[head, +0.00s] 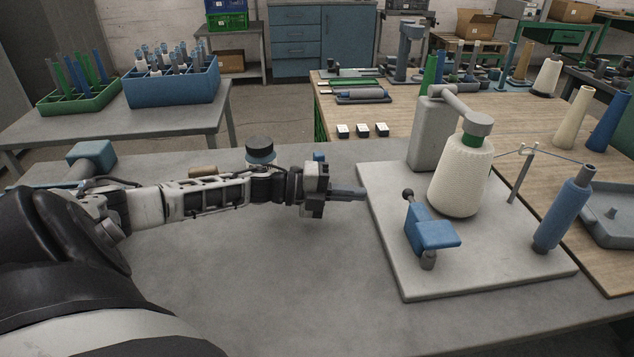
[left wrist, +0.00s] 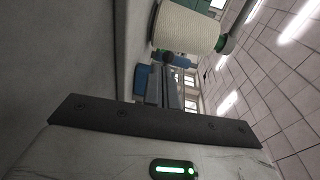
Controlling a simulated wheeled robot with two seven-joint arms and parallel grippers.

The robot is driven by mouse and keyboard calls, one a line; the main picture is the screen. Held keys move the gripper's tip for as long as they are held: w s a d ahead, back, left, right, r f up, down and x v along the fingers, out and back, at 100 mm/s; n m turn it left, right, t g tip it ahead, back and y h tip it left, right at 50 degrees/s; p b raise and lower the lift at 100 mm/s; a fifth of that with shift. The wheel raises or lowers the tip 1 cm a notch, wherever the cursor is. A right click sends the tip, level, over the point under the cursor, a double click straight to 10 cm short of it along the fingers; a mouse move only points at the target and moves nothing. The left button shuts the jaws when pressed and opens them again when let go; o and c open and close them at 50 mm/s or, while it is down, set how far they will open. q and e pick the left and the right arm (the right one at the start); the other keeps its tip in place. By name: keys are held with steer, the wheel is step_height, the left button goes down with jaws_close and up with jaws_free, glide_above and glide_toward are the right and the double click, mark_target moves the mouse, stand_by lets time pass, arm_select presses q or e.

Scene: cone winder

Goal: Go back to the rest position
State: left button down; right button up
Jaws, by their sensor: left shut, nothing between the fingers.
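My left gripper (head: 348,193) comes in from the left over the grey table. Its fingers are shut and empty, pointing right at the left edge of the winder's base plate (head: 402,272). The winder holds a cream yarn cone (head: 460,182) under a grey arm. A blue lever block (head: 432,234) with a dark ball knob stands in front of the cone. The left wrist view shows the shut fingers (left wrist: 165,88), with the cream cone (left wrist: 187,27) and dark knob (left wrist: 168,57) beyond them. My right gripper is in neither view.
Three small white-topped blocks (head: 360,130) lie on the wooden table behind. A blue crate (head: 172,88) and a green crate (head: 82,98) of tubes stand back left. The grey table front is clear.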

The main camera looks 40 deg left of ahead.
arm_select(q)
steer(key=v, duration=0.6)
steer(key=shift+a, duration=0.45)
steer(key=shift+s+a+r, duration=0.1)
steer(key=shift+s+a, duration=0.05)
steer(key=shift+r, duration=0.1)
